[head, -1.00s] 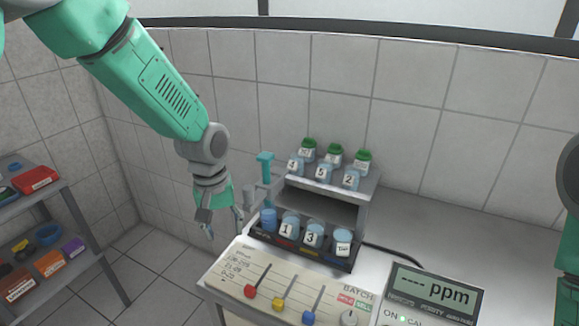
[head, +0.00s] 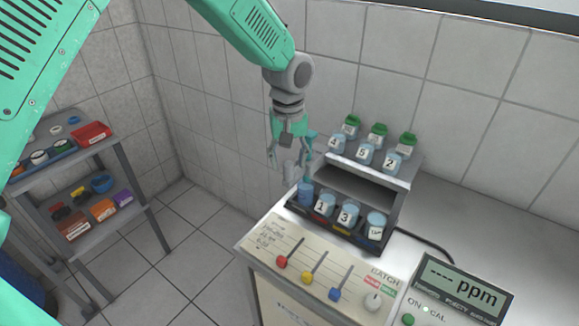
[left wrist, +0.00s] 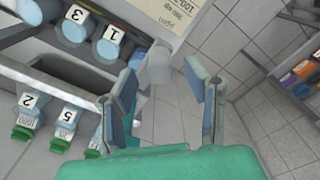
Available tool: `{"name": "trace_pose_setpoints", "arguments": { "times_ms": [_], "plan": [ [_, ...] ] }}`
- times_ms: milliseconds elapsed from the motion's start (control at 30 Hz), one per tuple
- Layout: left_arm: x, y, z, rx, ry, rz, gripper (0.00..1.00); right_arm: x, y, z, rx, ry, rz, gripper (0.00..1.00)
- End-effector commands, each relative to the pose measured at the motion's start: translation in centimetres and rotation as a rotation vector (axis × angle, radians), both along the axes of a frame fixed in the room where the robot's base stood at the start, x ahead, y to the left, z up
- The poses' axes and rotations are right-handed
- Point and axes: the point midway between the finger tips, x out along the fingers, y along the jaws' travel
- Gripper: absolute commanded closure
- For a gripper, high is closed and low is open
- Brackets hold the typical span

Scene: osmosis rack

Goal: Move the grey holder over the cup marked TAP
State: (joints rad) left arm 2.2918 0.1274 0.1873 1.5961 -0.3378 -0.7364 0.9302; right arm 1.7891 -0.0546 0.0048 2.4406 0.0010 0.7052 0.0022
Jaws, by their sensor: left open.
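The grey holder (head: 290,172) is a small grey cylinder at the left end of the rack, beside a teal post (head: 311,140). In the left wrist view the holder (left wrist: 160,62) shows between the fingertips. My left gripper (head: 288,158) points down around it with open fingers; gaps show on both sides in the left wrist view (left wrist: 163,75). The cup that seems marked TAP (head: 375,225) stands at the right end of the front row; its label is hard to read. My right gripper is out of view.
The front row also holds a blue cup (head: 306,193) and cups 1 (head: 325,205) and 3 (head: 348,214). A slider panel (head: 315,270) and ppm meter (head: 455,290) are in front. Shelves (head: 100,190) stand left.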

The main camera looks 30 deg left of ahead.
Motion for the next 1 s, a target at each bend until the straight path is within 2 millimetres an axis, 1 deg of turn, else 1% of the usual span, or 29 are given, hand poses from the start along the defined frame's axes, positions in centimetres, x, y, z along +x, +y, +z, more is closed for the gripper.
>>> {"name": "trace_pose_setpoints", "arguments": {
  "times_ms": [33,100,200,333,567,600,667,700,867,1000],
  "plan": [
    [-0.1,0.0,-0.8,0.0,0.004,-0.001,0.58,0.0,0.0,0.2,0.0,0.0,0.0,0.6],
    [0.0,0.0,-1.6,0.0,0.001,0.0,0.58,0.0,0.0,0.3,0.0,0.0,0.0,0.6],
    [0.0,0.0,-2.4,0.001,0.001,0.0,0.58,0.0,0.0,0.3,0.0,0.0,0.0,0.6],
    [0.0,0.0,-2.9,0.001,-0.001,0.0,0.58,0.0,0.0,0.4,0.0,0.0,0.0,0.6],
    [0.0,0.0,-2.9,0.001,-0.001,0.0,0.58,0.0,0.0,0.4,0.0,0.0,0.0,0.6],
    [0.0,0.0,-2.9,0.001,-0.001,0.0,0.72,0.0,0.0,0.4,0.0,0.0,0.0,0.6],
    [0.0,0.0,-2.9,0.001,-0.001,0.0,0.93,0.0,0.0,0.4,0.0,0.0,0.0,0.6],
    [0.0,0.0,-2.9,0.001,-0.001,0.0,1.0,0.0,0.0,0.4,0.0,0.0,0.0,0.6],
    [0.0,0.0,-2.9,0.001,-0.001,0.0,1.0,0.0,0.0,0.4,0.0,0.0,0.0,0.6],
    [0.7,-0.5,-2.9,0.0,-0.001,-0.001,1.0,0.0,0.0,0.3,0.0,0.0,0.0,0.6]
  ]
}}
